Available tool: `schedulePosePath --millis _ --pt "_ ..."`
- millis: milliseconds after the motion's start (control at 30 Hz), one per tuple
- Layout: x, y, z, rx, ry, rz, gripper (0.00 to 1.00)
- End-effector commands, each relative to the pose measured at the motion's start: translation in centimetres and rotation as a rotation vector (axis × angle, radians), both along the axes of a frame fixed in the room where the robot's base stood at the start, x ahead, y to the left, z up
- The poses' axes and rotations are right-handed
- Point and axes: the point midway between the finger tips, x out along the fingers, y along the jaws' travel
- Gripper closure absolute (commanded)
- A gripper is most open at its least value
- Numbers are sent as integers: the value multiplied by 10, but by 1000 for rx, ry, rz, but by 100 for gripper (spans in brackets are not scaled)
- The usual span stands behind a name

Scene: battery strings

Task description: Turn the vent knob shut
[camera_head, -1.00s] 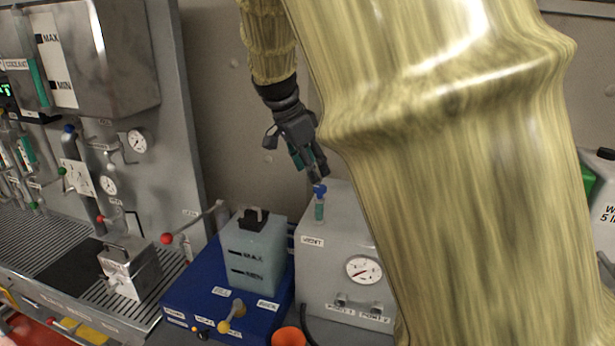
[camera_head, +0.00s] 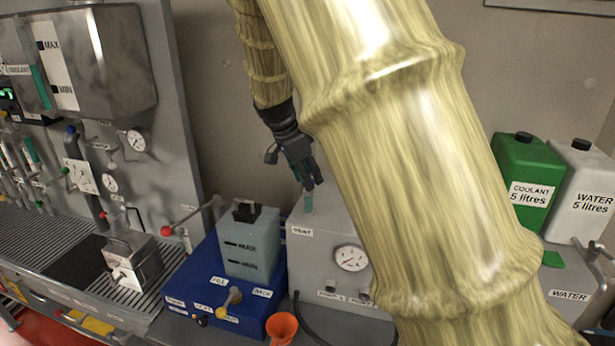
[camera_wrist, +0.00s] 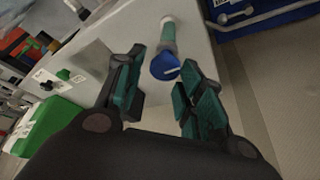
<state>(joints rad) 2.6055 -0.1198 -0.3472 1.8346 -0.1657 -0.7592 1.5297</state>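The vent knob is blue, on top of a pale green stem (camera_head: 308,203) that stands on a grey box (camera_head: 322,230) labelled VENT. In the head view my gripper (camera_head: 312,184) is just above the stem and its fingers hide the knob. In the wrist view the blue knob (camera_wrist: 165,67) with a white line shows between the two teal-padded fingers of my gripper (camera_wrist: 160,76). The fingers are apart, with a gap to the knob on the left side. The right fingertip is close to the knob; I cannot tell whether it touches.
A translucent tank (camera_head: 248,246) on a blue base (camera_head: 190,290) stands left of the box. A dial gauge (camera_head: 351,258) is on the box front. An orange funnel (camera_head: 282,327) is in front. Green (camera_head: 527,172) and white (camera_head: 580,190) canisters stand at right. My arm covers the middle.

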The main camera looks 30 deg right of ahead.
Motion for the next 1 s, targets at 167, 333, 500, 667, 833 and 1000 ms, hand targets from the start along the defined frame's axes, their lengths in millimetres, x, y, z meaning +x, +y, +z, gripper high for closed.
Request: schedulePosePath --millis 167,333,500,667,833,1000 --pt "-1 1 -7 4 12 -2 93" --pt "-2 1 -8 4 13 -2 94" --pt "-2 0 -8 4 13 5 94" --pt "-3 0 -9 3 12 47 94" --pt "-4 0 -10 3 11 143 94" --pt "-6 0 -11 3 12 285 94"
